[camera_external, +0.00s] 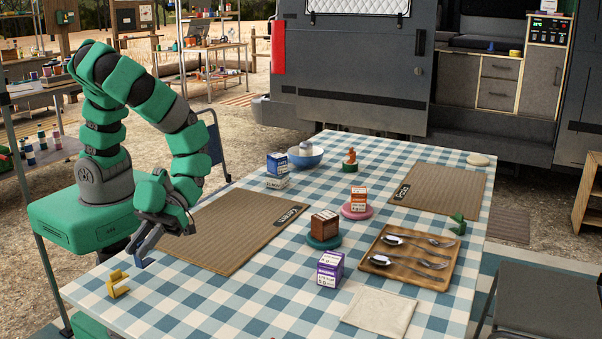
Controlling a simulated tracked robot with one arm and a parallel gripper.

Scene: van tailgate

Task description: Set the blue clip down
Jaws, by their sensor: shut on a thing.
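My gripper (146,247) points down over the left edge area of the checked table (215,305). It is shut on the blue clip (145,263), which shows just below the fingertips, small and partly hidden by them. I cannot tell whether the clip touches the cloth. A yellow clip (118,285) stands on the cloth below and left of it. A green clip (458,224) is at the table's right side.
A brown mat (225,235) lies right of my gripper, and another mat (440,191) lies far right. Several small boxes, including a purple one (330,269), stand mid-table. A wooden cutlery tray (400,268) and a napkin (379,312) are at right. The front-left cloth is mostly clear.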

